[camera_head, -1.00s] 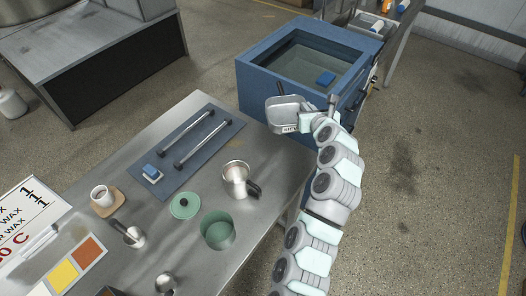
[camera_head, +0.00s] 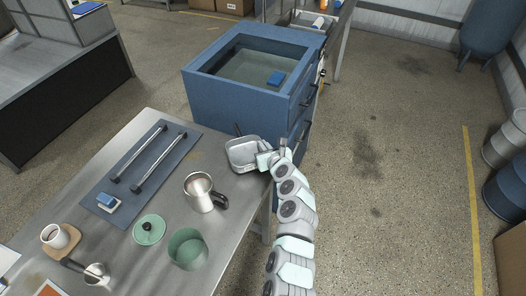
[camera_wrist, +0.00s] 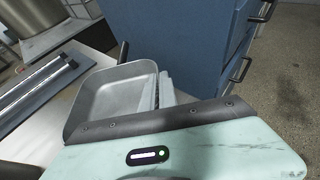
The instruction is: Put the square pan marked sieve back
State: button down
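The square grey metal pan (camera_head: 243,153) is at the far right corner of the steel table, level and open side up. I cannot tell whether it touches the table top. My gripper (camera_head: 266,160) is at its right side, with the fingers shut on the pan's right wall. In the wrist view the pan (camera_wrist: 112,95) shows its empty inside, and my gripper (camera_wrist: 158,92) has its pale fingers on the wall. No marking on the pan is readable now.
A blue cabinet with a water-filled basin (camera_head: 205,85) stands just behind the pan. A steel jug (camera_head: 200,190), a green pot (camera_head: 187,250), a green lid (camera_head: 149,229) and a blue mat with two rods (camera_head: 130,195) are on the table.

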jog(key=shift+f, duration=1.05)
jog(key=shift+f+b, duration=0.2)
jog(key=shift+b, duration=0.1)
jog(key=c, duration=1.7)
grip_release()
jog(key=shift+r, duration=0.1)
